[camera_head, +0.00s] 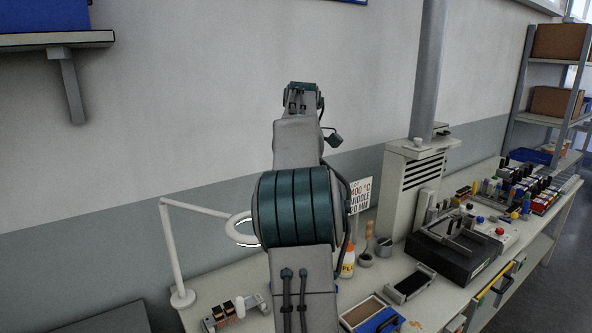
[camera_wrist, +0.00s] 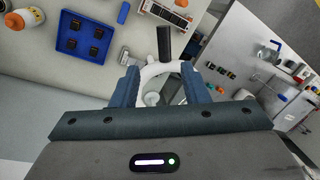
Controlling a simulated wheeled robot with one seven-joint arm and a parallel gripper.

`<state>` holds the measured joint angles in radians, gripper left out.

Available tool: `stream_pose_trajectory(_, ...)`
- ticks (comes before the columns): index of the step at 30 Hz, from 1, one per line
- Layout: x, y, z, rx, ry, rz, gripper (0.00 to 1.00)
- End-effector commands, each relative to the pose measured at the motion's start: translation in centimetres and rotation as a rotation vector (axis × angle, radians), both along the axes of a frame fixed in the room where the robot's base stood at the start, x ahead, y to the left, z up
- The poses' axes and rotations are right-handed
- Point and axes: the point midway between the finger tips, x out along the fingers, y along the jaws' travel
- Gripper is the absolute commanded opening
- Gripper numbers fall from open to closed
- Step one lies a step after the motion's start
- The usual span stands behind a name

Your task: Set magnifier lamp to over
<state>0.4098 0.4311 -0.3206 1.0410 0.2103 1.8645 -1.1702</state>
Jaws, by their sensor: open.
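The magnifier lamp (camera_head: 172,245) is white. Its round base (camera_head: 183,299) stands at the left of the bench, a post rises from it, and a thin arm reaches right to a ring-shaped head (camera_head: 237,232). My arm covers the right part of that head in the head view. The fingers are apart, one on each side. I cannot tell whether they touch the ring. My gripper is hidden in the head view.
A blue tray with dark parts (camera_wrist: 61,46) and an orange-capped bottle (camera_wrist: 22,17) lie left in the wrist view. A grey fume column (camera_head: 427,80), a black device (camera_head: 455,255) and a sign (camera_head: 360,195) stand on the right. A wall shelf (camera_head: 60,40) hangs upper left.

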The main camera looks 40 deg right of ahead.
Motion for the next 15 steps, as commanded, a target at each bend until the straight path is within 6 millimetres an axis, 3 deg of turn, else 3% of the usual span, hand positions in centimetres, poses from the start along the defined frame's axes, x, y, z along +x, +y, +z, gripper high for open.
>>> stream_pose_trajectory(6, 0.3, -0.6, 3.1, -0.002, -0.001, -0.002, 0.41)
stream_pose_trajectory(15, 0.5, -0.8, 4.8, 0.000, -0.001, -0.001, 0.41)
